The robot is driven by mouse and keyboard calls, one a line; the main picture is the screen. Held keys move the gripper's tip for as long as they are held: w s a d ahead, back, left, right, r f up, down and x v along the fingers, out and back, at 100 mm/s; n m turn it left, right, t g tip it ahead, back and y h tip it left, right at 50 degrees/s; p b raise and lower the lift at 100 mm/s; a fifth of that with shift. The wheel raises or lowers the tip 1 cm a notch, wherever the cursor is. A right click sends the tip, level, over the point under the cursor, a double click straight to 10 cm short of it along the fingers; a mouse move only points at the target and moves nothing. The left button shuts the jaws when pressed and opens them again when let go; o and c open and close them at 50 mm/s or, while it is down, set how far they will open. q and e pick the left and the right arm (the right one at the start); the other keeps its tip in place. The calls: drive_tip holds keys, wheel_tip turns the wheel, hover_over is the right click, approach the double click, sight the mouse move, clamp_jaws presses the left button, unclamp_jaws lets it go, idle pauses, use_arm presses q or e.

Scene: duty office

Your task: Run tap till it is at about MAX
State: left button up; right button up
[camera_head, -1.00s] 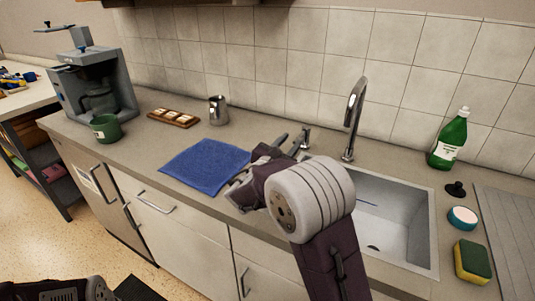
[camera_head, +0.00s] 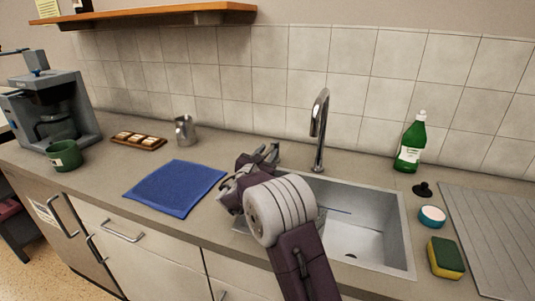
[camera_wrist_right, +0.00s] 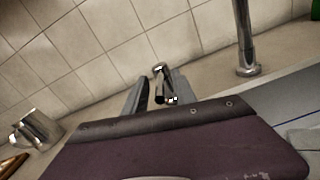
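The chrome tap (camera_head: 319,132) stands behind the sink (camera_head: 392,222), its spout over the basin. No water stream shows. A thin dark line (camera_head: 334,211) marks the basin's inner wall; no lettering is readable. A small dark drain spot (camera_head: 350,256) shows on the floor. My right gripper (camera_head: 264,155) is at the sink's back left corner, left of the tap. In the right wrist view its fingers are apart, with a small chrome lever (camera_wrist_right: 160,82) between or just beyond them; contact cannot be told. The tap's base (camera_wrist_right: 248,70) is to its right. My left gripper is out of view.
A black plug (camera_head: 423,189), a white-and-blue round tub (camera_head: 432,216), a sponge (camera_head: 446,258) and a green bottle (camera_head: 411,143) stand right of the sink. A blue cloth (camera_head: 174,188), steel jug (camera_head: 185,130), green mug (camera_head: 64,156) and coffee machine (camera_head: 50,108) are left.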

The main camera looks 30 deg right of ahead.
clamp_jaws()
idle(1.4)
